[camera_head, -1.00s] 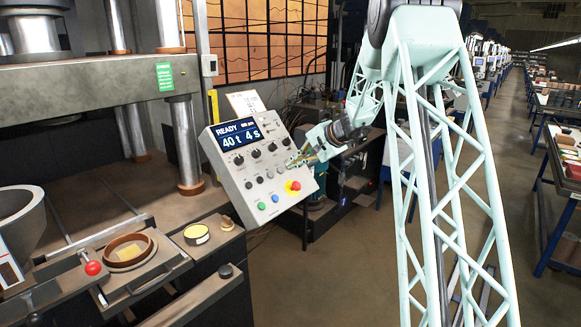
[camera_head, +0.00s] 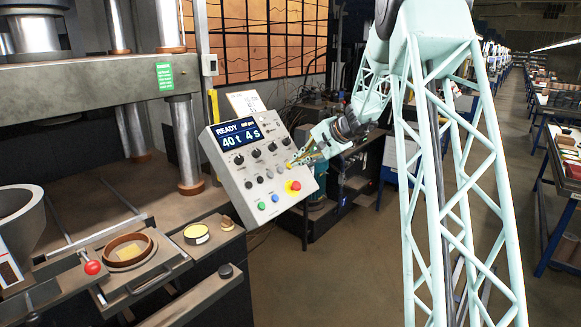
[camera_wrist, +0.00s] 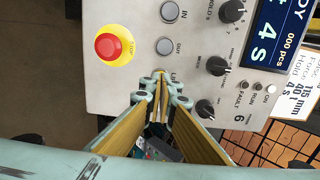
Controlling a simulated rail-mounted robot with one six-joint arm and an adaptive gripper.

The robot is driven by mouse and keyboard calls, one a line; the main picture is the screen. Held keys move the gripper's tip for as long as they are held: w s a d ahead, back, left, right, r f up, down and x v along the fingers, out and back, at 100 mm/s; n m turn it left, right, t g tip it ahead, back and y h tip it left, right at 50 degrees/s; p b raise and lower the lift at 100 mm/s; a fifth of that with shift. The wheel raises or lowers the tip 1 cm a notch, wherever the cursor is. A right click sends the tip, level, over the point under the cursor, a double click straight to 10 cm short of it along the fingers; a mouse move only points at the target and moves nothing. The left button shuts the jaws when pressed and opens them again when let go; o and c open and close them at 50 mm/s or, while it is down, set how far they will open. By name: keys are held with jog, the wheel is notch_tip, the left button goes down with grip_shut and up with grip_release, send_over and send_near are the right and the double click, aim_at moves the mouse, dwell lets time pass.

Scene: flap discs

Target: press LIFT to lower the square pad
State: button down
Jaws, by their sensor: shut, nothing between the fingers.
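The slanted grey control panel (camera_head: 240,182) stands in the middle of the head view. My gripper (camera_head: 290,165) reaches it from the right, with its fingertips at the panel's right part, above the red stop button. In the wrist view my gripper (camera_wrist: 160,76) is shut and empty, its tips over a spot beside the OUT button (camera_wrist: 165,46). A label starting "LI" shows by the tips; the button there is hidden behind the fingers. I cannot tell whether the tips touch it. A yellowish square pad (camera_head: 127,252) seems to sit inside a brown ring on the press drawer.
The red STOP button (camera_wrist: 115,47) on its yellow base is close to the fingers. The IN button (camera_wrist: 168,12) and black knobs (camera_wrist: 218,66) are also near. The panel screen (camera_head: 238,135) reads READY, 40 t, 4 s. A yellow-topped tin (camera_head: 197,234) stands by the drawer.

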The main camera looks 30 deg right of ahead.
jog(key=shift+v, duration=2.75)
jog(key=s+a+r+n+g+b, duration=0.15)
jog(key=s+a+r+n, duration=0.3)
jog(key=s+a, duration=0.95)
jog(key=s+a+r+n+g+b, duration=0.1)
jog(key=s+a+r+n+g, duration=0.35)
jog(key=s+a, duration=0.95)
jog(key=s+a+n+h, duration=0.1)
jog(key=s+a, duration=0.2)
jog(key=s, duration=0.7)
jog(key=s+a+n+h, duration=0.1)
jog(key=s+a, duration=0.1)
jog(key=s, duration=0.8)
jog(key=s+d+f+n+h, duration=0.1)
jog(key=s+f, duration=0.1)
jog(key=s, duration=0.6)
jog(key=s+d+f+n+h+b, duration=0.1)
jog(key=s+f, duration=0.1)
jog(key=s, duration=0.6)
jog(key=shift+t, duration=0.4)
jog(key=shift+a, duration=0.1)
